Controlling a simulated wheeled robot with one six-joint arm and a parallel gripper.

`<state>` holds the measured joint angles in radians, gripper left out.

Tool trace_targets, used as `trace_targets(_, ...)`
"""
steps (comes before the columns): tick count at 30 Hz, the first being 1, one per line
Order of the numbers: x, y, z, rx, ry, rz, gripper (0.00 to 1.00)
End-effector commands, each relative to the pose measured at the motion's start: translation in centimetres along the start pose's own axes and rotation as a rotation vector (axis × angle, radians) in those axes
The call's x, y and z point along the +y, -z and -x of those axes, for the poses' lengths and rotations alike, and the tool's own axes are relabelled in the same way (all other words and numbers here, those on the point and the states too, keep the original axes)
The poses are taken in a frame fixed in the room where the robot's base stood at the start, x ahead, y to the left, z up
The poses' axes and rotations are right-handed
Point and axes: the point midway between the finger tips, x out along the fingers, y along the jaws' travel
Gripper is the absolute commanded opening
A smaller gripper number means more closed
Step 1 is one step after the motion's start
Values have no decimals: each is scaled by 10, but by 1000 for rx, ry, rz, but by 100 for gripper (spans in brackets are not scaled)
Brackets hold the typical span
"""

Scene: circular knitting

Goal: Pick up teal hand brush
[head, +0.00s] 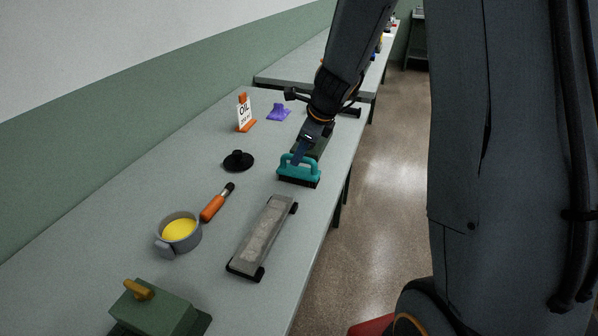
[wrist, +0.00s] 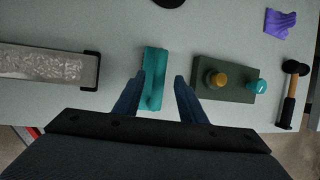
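The teal hand brush (head: 299,170) stands on the grey-green workbench near its right edge, with its arched handle up and dark bristles below. In the wrist view the teal hand brush (wrist: 154,62) is seen from above as a narrow teal block. My gripper (wrist: 159,76) is open, with a dark blue finger on each side of the brush in the picture; the left finger is closer and overlaps its edge. In the head view my gripper (head: 301,152) is just behind and above the brush handle. Contact between finger and brush cannot be told.
A grey sharpening stone (head: 262,234) lies in front of the brush. A dark green block (wrist: 224,82) with orange and teal knobs is close to the right finger; a hammer (wrist: 291,92) lies beyond. A black disc (head: 238,160), orange-handled tool (head: 214,205) and yellow-filled cup (head: 179,233) stand left.

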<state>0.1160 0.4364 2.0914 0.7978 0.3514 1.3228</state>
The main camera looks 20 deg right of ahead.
Motion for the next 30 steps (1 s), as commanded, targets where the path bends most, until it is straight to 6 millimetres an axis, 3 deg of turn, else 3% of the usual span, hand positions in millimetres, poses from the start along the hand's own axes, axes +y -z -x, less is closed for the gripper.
trace_targets(6, 2, 1, -30, 2, -1, 0, 37)
trace_targets(16, 1, 2, -35, 2, 2, 0, 37)
trace_targets(23, 1, 2, -35, 2, 1, -1, 0)
trace_targets(30, 1, 2, -35, 2, 2, -1, 0)
